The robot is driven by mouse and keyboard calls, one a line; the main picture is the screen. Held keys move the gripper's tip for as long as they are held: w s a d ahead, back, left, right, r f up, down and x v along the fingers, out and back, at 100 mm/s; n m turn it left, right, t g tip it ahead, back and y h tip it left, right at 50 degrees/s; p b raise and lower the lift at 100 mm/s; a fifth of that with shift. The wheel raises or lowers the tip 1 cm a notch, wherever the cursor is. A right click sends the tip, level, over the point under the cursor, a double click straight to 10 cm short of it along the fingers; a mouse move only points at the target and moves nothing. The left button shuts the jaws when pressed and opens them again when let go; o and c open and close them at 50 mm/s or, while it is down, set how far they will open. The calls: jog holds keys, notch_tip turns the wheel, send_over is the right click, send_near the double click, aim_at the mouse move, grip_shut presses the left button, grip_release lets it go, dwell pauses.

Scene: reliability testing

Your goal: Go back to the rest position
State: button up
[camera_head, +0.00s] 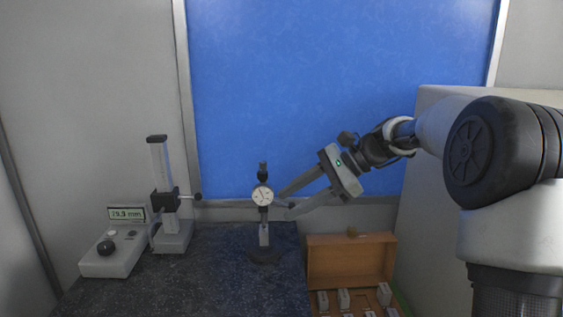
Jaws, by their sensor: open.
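My gripper (284,203) is at the end of my arm, which reaches in from the right. Its two fingers are spread apart and point left and down. The fingertips are close to the right side of a dial gauge (262,195) with a round white face. I cannot tell whether they touch it. The gauge sits upright on a thin stand with a round dark base (265,255). Nothing shows between the fingers.
The dark speckled table (200,285) carries a height gauge (170,235) and a grey box with a lit display (127,214) at left. An open wooden case (350,262) with several metal blocks lies at lower right. A blue panel (290,90) stands behind.

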jog(key=s+d+f+n+t+h, duration=0.1)
jog(key=s+d+n+h, duration=0.2)
jog(key=s, duration=0.6)
jog(key=s+d+f+n+t+h, duration=0.1)
jog(key=s+d+n+h, duration=0.3)
jog(key=s, duration=0.6)
jog(key=s+d+f+n+t+h, duration=0.2)
jog(key=s+n, duration=0.4)
jog(key=s, duration=0.3)
jog(key=shift+s+d+n+t+h, duration=0.3)
jog(key=shift+d+t+h, duration=0.1)
jog(key=shift+d+h, duration=0.4)
